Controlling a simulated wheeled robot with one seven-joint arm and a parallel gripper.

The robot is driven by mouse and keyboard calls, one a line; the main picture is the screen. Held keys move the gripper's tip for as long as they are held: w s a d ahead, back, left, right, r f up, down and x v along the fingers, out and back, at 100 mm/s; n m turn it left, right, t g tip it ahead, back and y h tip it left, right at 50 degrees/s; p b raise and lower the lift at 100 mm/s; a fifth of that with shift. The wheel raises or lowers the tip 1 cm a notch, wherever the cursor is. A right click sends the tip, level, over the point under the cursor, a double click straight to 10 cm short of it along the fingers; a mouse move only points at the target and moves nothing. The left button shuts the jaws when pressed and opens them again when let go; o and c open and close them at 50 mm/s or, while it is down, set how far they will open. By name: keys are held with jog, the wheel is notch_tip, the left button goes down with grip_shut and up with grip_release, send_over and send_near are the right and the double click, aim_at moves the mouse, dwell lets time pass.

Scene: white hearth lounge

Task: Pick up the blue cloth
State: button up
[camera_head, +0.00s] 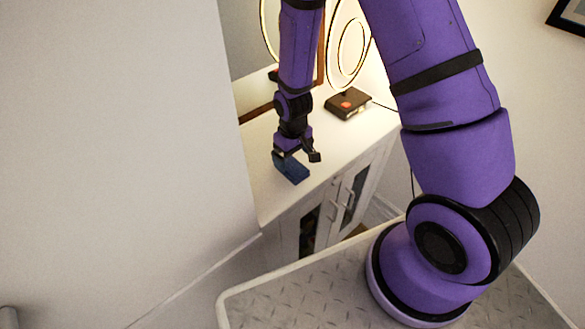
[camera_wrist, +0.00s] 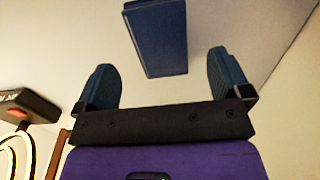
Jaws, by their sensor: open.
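The blue cloth (camera_head: 292,168) lies on the white cabinet top as a flat, block-like blue shape near its front edge. It also shows in the wrist view (camera_wrist: 158,38) at top centre, its upper end cut off by the frame. My gripper (camera_head: 297,155) points down at the cloth, partly covering its far side in the head view. In the wrist view my gripper (camera_wrist: 160,64) is open, with a finger on each side and the cloth ahead between them. The fingers look apart from the cloth, and nothing is held.
The white cabinet (camera_head: 262,190) has glass doors in front. A ring lamp with a dark base (camera_head: 347,103) and red spot stands behind the gripper; the base also shows in the wrist view (camera_wrist: 28,104). A mirror is behind, and a wall (camera_head: 120,130) closes the left side.

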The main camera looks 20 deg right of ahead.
aim_at(292, 165)
jog(key=shift+w+f, duration=0.15)
jog(key=shift+f, duration=2.4)
jog(key=c, duration=1.1)
jog(key=shift+r, duration=0.15)
